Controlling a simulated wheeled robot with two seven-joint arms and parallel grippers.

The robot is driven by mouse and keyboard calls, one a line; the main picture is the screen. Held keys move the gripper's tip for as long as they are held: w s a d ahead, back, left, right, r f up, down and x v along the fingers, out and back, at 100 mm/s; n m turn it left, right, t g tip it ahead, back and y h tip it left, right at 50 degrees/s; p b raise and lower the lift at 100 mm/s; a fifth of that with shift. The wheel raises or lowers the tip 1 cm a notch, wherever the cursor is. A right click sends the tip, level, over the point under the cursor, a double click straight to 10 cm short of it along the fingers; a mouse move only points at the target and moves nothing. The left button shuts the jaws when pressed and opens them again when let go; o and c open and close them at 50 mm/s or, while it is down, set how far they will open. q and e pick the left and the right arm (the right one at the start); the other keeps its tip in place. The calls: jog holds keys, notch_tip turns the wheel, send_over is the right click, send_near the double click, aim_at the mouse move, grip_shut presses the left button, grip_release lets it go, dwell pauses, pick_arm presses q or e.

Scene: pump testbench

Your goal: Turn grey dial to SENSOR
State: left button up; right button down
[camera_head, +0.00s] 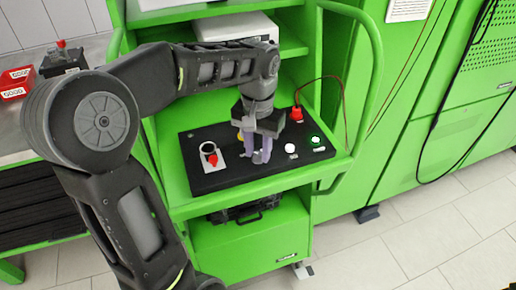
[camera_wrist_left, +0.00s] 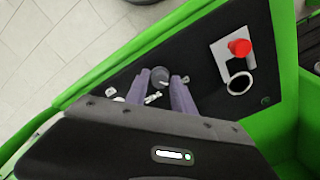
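The grey dial (camera_wrist_left: 160,76) shows in the left wrist view on the black panel, between the fingertips of my left gripper (camera_wrist_left: 160,80). Small white labels (camera_wrist_left: 152,98) lie beside the dial; I cannot read them. In the head view my left gripper (camera_head: 261,157) points down over the middle of the panel (camera_head: 225,182), and its fingers and the arm hide the dial. The two purple-grey fingers are parted, one on each side of the dial. I cannot tell whether they touch it. My right gripper is not in view.
A red switch (camera_head: 211,158) on a light plate is left on the panel. A white button (camera_head: 290,148), a green button (camera_head: 315,140) and a red plug (camera_head: 297,114) with a cable are to the right. A green rail (camera_head: 372,80) bounds the cart's right side.

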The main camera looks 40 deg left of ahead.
pick_arm(q)
grip_shut()
jog(key=shift+m, duration=0.3)
jog(key=m, duration=0.7)
jog(key=shift+m+p, duration=0.3)
jog(key=m, duration=0.3)
jog(key=shift+m, duration=0.3)
jog(key=m, duration=0.4)
jog(key=shift+p, duration=0.3)
jog(key=shift+o, duration=2.3)
grip_release()
